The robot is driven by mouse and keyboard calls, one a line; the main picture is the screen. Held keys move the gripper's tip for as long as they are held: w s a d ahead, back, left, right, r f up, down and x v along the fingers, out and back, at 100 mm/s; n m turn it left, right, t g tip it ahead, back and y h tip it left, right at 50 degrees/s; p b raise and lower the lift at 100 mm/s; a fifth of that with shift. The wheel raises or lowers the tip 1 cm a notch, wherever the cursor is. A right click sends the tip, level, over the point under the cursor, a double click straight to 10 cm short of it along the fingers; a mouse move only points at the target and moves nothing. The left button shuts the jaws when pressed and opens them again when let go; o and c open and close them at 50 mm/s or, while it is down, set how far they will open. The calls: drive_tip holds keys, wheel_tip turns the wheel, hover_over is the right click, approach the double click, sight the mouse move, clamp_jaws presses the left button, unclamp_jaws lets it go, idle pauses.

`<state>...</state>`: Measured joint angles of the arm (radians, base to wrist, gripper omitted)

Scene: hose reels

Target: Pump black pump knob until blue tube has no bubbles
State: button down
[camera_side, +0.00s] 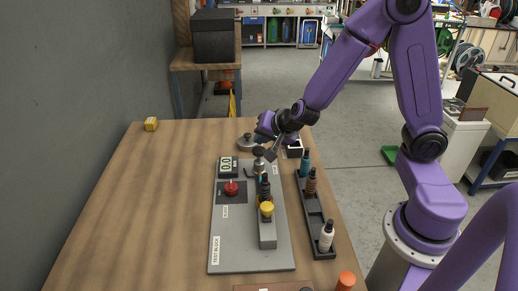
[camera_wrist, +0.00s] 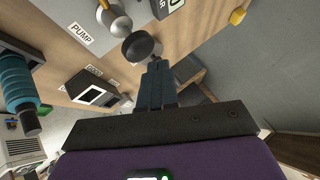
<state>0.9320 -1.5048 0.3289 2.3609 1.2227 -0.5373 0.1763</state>
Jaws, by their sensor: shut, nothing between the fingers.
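The black pump knob (camera_side: 259,151) tops a silver pump body (camera_side: 260,164) at the far end of the grey test board (camera_side: 230,252). In the wrist view the round black knob (camera_wrist: 139,46) is just beyond my fingertips, with the silver body (camera_wrist: 118,24) beside it. My gripper (camera_side: 271,154) is shut and empty, its fingers angled down at the knob. The dark fingers also show in the wrist view (camera_wrist: 157,66); I cannot tell whether they touch the knob. The blue tube and any bubbles in it cannot be made out.
A display (camera_side: 227,166) and red knob (camera_side: 231,187) are left on the board. A yellow-capped part (camera_side: 266,209) stands nearer. The table's left side is mostly clear.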

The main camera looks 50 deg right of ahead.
sight(260, 148)
drive_tip(key=shift+f, duration=0.15)
idle(0.6)
drive_tip(key=shift+f, duration=0.3)
drive_tip(key=shift+f, duration=1.3)
idle(1.6)
drive_tip(key=shift+r, duration=1.75)
drive_tip(key=shift+r, duration=2.45)
